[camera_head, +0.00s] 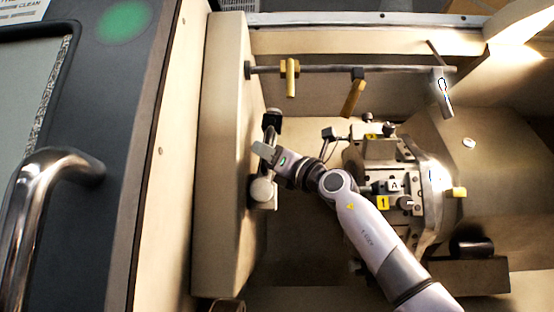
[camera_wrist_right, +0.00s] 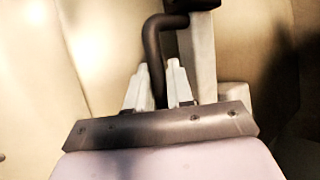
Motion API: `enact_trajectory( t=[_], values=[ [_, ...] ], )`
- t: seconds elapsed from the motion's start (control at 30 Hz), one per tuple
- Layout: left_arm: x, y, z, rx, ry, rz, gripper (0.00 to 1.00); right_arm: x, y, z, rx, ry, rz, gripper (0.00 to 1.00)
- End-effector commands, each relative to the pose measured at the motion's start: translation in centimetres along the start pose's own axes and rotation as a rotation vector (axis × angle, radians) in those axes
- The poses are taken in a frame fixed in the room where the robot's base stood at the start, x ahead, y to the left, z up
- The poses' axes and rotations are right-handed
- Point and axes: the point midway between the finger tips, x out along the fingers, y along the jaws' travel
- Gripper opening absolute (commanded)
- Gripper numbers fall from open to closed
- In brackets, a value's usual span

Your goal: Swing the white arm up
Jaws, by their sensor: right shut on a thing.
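The white arm (camera_head: 263,191) is at the cream wall left of the chuck area, in the middle of the head view. A black block (camera_head: 273,117) sits at its far end. In the right wrist view the white arm (camera_wrist_right: 202,62) is a pale bar, with a dark bent handle (camera_wrist_right: 152,45) beside it. My right gripper (camera_head: 261,151) reaches in from the lower right. In the wrist view its fingers (camera_wrist_right: 158,84) stand on both sides of the dark handle and are shut on it. My gripper hides part of the arm. My left gripper is not in view.
A horizontal bar (camera_head: 325,69) with yellow-handled pieces (camera_head: 290,80) runs across the back. Machine fixtures (camera_head: 388,150) with yellow labels stand close right of my wrist. A dark door with a chrome handle (camera_head: 42,180) is at left. The cream wall (camera_head: 222,180) is close beside the gripper.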

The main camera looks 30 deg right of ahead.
Motion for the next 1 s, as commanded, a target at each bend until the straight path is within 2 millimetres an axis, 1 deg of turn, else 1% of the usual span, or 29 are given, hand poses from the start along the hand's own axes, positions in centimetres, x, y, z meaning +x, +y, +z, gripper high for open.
enact_trajectory(
  t=[0.2, 0.63, 0.67, 1.0],
  values=[
    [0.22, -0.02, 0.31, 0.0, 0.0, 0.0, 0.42, 0.33, 0.53, -0.21, -0.015, 0.02, 0.005, 0.0],
    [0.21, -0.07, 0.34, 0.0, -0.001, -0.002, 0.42, 0.4, 0.62, -0.2, -0.017, 0.023, 0.006, 0.0],
    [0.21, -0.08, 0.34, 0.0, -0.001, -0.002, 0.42, 0.4, 0.62, -0.2, -0.017, 0.022, 0.006, 0.27],
    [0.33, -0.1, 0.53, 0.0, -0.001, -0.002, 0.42, 0.2, 0.61, -0.26, -0.016, 0.022, 0.006, 0.27]
  ],
)
